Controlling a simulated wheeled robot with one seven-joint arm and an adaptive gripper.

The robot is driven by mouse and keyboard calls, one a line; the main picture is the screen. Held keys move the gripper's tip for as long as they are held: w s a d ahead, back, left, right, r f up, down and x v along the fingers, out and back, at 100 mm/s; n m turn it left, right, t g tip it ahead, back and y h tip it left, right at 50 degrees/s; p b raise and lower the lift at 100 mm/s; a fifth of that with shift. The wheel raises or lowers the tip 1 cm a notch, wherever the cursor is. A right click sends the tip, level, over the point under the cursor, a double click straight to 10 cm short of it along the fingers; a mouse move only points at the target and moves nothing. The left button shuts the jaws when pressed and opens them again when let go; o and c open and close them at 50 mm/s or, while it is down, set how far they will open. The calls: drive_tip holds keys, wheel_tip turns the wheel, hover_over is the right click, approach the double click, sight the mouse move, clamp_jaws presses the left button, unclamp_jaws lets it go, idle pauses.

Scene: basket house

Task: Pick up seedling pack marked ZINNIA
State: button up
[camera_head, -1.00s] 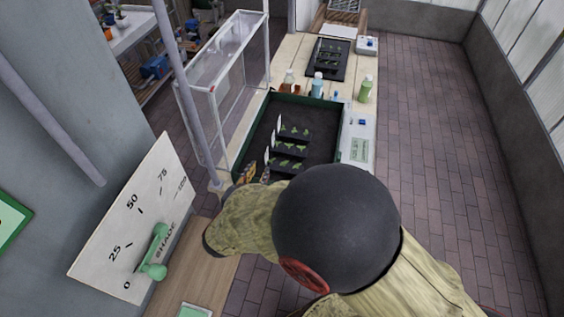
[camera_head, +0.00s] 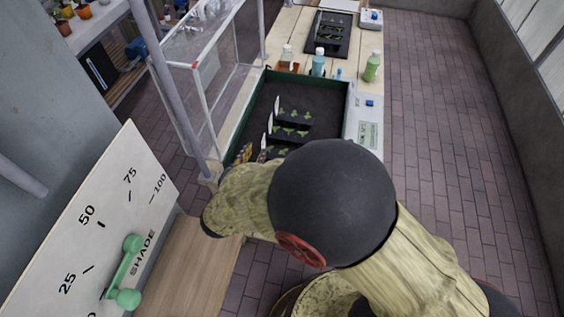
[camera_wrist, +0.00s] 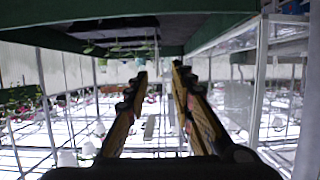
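Three dark seedling packs with green sprouts stand in a row in a green-rimmed tray (camera_head: 232,128): a far pack (camera_head: 296,117), a middle pack (camera_head: 291,135) and a near pack (camera_head: 277,154). Each has an upright white label at its left end. No lettering is readable, so I cannot tell which is ZINNIA. My arm covers part of the near end. My gripper (camera_head: 250,154) is at the tray's near left corner, left of the near pack. In the wrist view my gripper (camera_wrist: 159,72) has its two fingers apart with nothing between them.
Bottles (camera_head: 319,62) stand behind the tray, with another dark tray (camera_head: 321,36) farther back. A clear-walled case (camera_head: 205,75) and a grey post (camera_head: 170,90) stand close on the left. A SHADE dial board (camera_head: 95,225) with a green handle is at lower left. The brick floor at right is clear.

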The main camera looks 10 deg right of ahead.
sight(263, 146)
drive_tip(key=b+x, duration=0.1)
drive_tip(key=x, duration=0.1)
drive_tip(key=b+x, duration=0.1)
drive_tip(key=x, duration=0.1)
drive_tip(key=f+b+x, duration=0.1)
drive_tip(key=b+x, duration=0.1)
drive_tip(key=x, duration=0.1)
drive_tip(key=shift+s+d+f, duration=0.1)
drive_tip(key=shift+s+d, duration=0.1)
drive_tip(key=shift+d, duration=0.05)
drive_tip(key=shift+w+d+f, duration=0.1)
drive_tip(key=shift+w, duration=0.4)
drive_tip(key=shift+c, duration=0.2)
clamp_jaws()
